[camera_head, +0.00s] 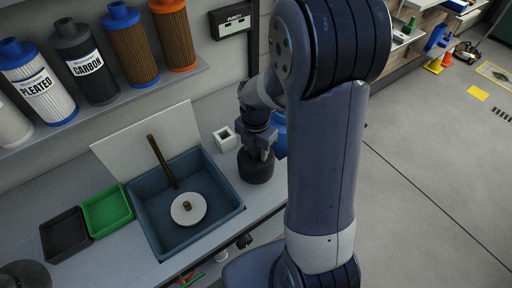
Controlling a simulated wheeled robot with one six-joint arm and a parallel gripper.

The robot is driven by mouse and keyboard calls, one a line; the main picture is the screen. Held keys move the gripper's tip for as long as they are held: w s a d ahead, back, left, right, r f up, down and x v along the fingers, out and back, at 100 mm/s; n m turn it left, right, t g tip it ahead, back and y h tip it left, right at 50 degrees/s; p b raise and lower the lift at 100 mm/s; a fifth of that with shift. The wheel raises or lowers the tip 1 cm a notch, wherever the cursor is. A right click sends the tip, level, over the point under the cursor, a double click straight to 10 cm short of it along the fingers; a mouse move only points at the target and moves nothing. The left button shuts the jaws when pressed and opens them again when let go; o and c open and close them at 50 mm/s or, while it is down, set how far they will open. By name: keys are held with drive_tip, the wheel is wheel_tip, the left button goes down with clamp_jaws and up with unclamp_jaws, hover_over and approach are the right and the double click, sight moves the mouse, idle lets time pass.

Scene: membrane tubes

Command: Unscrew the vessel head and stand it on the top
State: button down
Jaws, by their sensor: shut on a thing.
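My gripper (262,148) points down over the worktop, to the right of the blue basin. It is shut on a dark grey round piece (256,168), which looks like the vessel head. The piece is upright, close to the worktop's front edge. I cannot tell whether it touches the worktop (225,165) or hangs just above it. A blue object (281,132) shows behind the gripper, mostly hidden by my arm. I cannot tell whether it is the vessel.
A blue basin (238,205) holds a white disc (188,208) with a brass centre and a leaning brown rod (161,160). Green (107,211) and black (65,235) trays lie left. A small white square holder (224,138) stands behind the gripper. Filter cartridges (85,62) line the shelf above.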

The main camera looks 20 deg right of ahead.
drive_tip(key=shift+f+b, duration=1.15)
drive_tip(key=shift+f, duration=0.3)
idle(1.3)
drive_tip(key=shift+s+f, duration=0.1)
drive_tip(key=shift+f, duration=0.1)
idle(0.7)
drive_tip(key=c, duration=0.9)
unclamp_jaws()
drive_tip(key=shift+o, duration=1.2)
drive_tip(key=shift+s, duration=0.1)
drive_tip(key=shift+f, duration=0.1)
drive_tip(key=shift+r+p, duration=1.45)
drive_tip(key=shift+r, duration=0.65)
drive_tip(key=shift+r+p, duration=2.05)
drive_tip(key=shift+r, duration=0.6)
